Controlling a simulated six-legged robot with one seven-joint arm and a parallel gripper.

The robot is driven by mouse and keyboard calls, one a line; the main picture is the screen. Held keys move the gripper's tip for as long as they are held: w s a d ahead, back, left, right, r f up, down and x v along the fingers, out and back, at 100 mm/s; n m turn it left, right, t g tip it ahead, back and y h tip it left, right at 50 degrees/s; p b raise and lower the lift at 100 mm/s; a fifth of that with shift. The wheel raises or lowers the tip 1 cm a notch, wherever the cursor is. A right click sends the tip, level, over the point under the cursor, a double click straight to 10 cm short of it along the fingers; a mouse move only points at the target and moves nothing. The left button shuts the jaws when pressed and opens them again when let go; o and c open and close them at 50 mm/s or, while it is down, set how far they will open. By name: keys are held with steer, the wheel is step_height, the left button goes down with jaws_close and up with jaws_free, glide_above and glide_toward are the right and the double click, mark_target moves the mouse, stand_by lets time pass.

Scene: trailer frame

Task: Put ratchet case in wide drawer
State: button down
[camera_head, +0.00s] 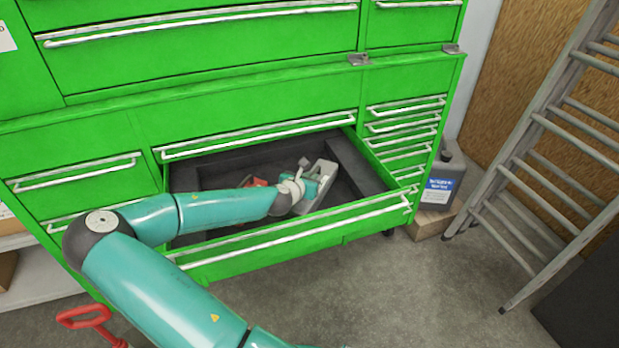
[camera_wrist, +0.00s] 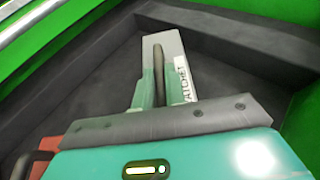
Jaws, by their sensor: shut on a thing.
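The ratchet case (camera_head: 325,172) is a grey, flat case inside the open wide drawer (camera_head: 290,235). In the wrist view the case (camera_wrist: 172,48) shows a white label with dark lettering and a dark handle. My gripper (camera_head: 305,185) reaches down into the drawer. In the wrist view my gripper (camera_wrist: 155,88) is shut on the case near its handle. My wrist hides the near part of the case. I cannot tell whether the case touches the drawer floor.
A red object (camera_head: 257,182) lies in the drawer left of my gripper. The green cabinet (camera_head: 240,90) rises behind. A grey jug (camera_head: 444,178) stands on a wooden block at right, and a ladder (camera_head: 560,140) leans beyond it. Dark drawer floor lies around the case.

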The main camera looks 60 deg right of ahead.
steer(key=c, duration=1.5)
jaws_free()
steer(key=shift+o, duration=0.2)
steer(key=shift+a+r, duration=0.1)
steer(key=v, duration=1.1)
steer(key=shift+a+r, duration=0.15)
steer(key=shift+a, duration=0.15)
